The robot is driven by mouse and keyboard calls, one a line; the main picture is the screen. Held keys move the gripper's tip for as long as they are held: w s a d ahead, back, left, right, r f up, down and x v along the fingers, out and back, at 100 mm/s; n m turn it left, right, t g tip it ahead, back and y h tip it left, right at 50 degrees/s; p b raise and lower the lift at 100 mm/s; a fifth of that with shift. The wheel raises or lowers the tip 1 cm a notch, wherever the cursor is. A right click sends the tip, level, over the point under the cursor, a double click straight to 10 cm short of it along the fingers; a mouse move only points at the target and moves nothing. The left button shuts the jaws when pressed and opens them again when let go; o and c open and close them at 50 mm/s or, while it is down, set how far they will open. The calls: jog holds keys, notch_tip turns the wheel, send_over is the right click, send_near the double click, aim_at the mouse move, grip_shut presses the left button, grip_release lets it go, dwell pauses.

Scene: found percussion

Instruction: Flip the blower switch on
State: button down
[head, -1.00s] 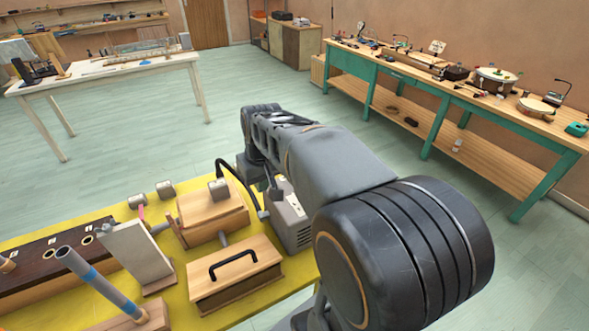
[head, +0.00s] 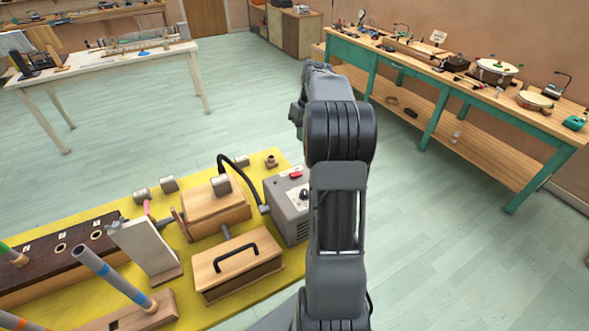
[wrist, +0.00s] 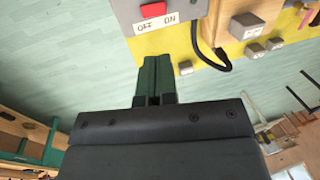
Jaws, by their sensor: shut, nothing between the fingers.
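The blower is a grey box (head: 288,205) at the right end of the yellow table, with a black knob and a black hose. Its red switch (head: 295,175) is on the top and also shows at the top edge of the wrist view (wrist: 153,9). There, OFF and ON labels sit beside it, OFF on the left and ON on the right. I cannot tell which side of the switch is pressed. My gripper (wrist: 155,62) is shut and empty, its dark green fingers apart from the switch. In the head view my arm hides the fingers.
On the yellow table (head: 262,300), a wooden box with a black handle (head: 238,268), another wooden box (head: 213,207) and a white board (head: 147,247) stand left of the blower. A green-legged bench (head: 455,85) is at the back right. Open floor lies between.

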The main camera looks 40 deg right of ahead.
aim_at(293, 175)
jog(key=p+x, duration=0.2)
jog(key=x, duration=1.2)
jog(key=shift+w, duration=0.1)
